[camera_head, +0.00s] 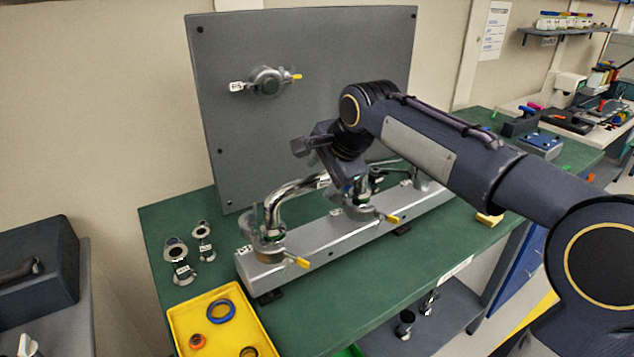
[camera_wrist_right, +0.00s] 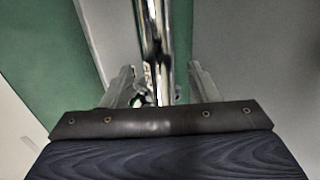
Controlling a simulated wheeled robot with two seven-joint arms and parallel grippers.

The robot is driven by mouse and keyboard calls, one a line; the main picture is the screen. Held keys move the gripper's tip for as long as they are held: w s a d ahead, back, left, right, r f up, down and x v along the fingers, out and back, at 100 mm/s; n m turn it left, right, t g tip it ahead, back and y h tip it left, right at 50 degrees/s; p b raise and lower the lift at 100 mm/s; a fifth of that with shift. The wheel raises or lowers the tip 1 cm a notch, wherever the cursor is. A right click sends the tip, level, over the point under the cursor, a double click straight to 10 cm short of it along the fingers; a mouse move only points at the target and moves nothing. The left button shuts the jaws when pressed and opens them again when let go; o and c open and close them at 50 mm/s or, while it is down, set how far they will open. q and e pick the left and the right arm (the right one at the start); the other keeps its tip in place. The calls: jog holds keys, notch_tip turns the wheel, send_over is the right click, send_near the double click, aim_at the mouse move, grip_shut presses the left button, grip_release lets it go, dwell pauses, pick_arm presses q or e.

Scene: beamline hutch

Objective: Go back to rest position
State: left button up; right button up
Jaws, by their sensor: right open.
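My right arm reaches in from the right in the head view. Its gripper (camera_head: 354,188) points down over the metal pipework (camera_head: 297,189) on the grey rail (camera_head: 325,237), and the fingertips are partly hidden. In the right wrist view the two fingers (camera_wrist_right: 160,85) stand apart, so the gripper is open. A shiny vertical pipe (camera_wrist_right: 153,35) shows between and beyond them; I cannot tell whether they touch it. My left gripper is not in view.
A grey upright panel (camera_head: 300,130) with a small valve port (camera_head: 268,80) stands behind the rail. A yellow tray (camera_head: 178,318) with rings and two loose metal fittings (camera_head: 182,270) are on the green bench (camera_head: 400,290) at left. The bench front is mostly clear.

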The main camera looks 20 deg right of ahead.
jog(key=v, duration=0.2)
jog(key=shift+s+r, duration=0.15)
jog(key=shift+r, duration=0.05)
jog(key=shift+s+f, duration=0.1)
jog(key=shift+s, duration=0.2)
jog(key=s+a+f+n+y, duration=0.1)
jog(key=s+a+f+n, duration=0.1)
jog(key=s+f+n, duration=0.3)
jog(key=s+a+f+n+y+p, duration=0.1)
jog(key=s+f+n, duration=0.4)
jog(key=s, duration=0.7)
jog(key=s+a+f+n+g, duration=0.1)
jog(key=s+a+f+n, duration=0.2)
jog(key=s+f, duration=0.3)
jog(key=s+n, duration=0.1)
jog(key=s, duration=0.1)
jog(key=shift+s+f+n+y, duration=0.2)
jog(key=shift+s+n+y, duration=0.15)
jog(key=shift+n+y, duration=0.05)
